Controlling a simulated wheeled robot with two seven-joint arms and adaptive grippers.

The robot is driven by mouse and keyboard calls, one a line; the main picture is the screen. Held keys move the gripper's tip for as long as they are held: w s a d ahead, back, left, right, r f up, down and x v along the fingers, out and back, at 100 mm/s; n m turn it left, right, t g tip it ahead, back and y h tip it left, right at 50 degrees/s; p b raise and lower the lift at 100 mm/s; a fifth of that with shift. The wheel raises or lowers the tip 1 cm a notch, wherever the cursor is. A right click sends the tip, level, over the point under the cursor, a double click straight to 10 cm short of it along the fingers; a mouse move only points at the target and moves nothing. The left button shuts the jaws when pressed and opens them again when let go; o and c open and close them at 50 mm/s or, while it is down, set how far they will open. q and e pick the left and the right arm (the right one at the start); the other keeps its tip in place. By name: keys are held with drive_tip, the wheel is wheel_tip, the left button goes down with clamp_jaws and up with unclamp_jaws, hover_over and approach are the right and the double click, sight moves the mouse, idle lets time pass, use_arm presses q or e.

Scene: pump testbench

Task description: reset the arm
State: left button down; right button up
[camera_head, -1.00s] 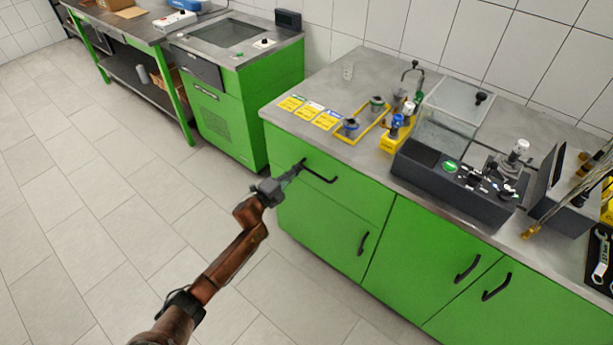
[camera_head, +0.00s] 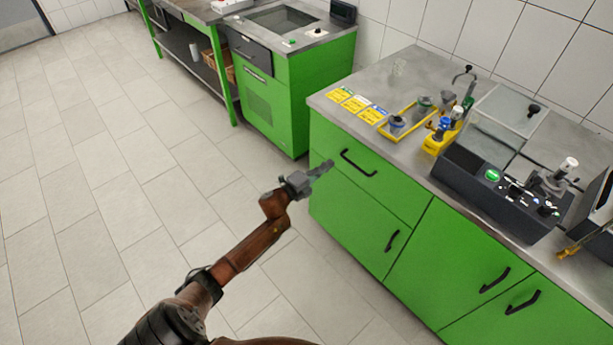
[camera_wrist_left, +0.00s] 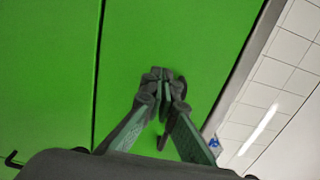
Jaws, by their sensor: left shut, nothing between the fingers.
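My left arm (camera_head: 235,255) reaches in from the bottom left of the head view. My left gripper (camera_head: 325,168) is in front of the upper drawer of the green cabinet (camera_head: 365,200), near the black drawer handle (camera_head: 358,164) and to its left in the picture. The gripper is empty. In the left wrist view its fingers (camera_wrist_left: 163,78) meet at the tips before a green panel (camera_wrist_left: 130,40), and a dark curved piece, likely a handle, shows partly behind them. My right gripper is in neither view.
The grey worktop carries yellow cards (camera_head: 355,104), a yellow tray frame (camera_head: 388,132) with small parts, and a dark test unit (camera_head: 500,195). Another green cabinet (camera_head: 270,110) stands at the back. The tiled floor (camera_head: 120,160) at left is clear.

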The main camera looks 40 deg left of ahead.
use_arm(q)
drive_tip(key=s+a+p, duration=0.1)
drive_tip(key=s, duration=0.7)
drive_tip(key=shift+s+a+p, duration=0.25)
drive_tip(key=shift+a+p, duration=0.1)
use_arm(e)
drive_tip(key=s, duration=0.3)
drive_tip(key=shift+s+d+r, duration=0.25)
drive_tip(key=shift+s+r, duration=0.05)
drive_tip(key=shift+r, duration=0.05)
use_arm(q)
drive_tip(key=shift+f, duration=0.15)
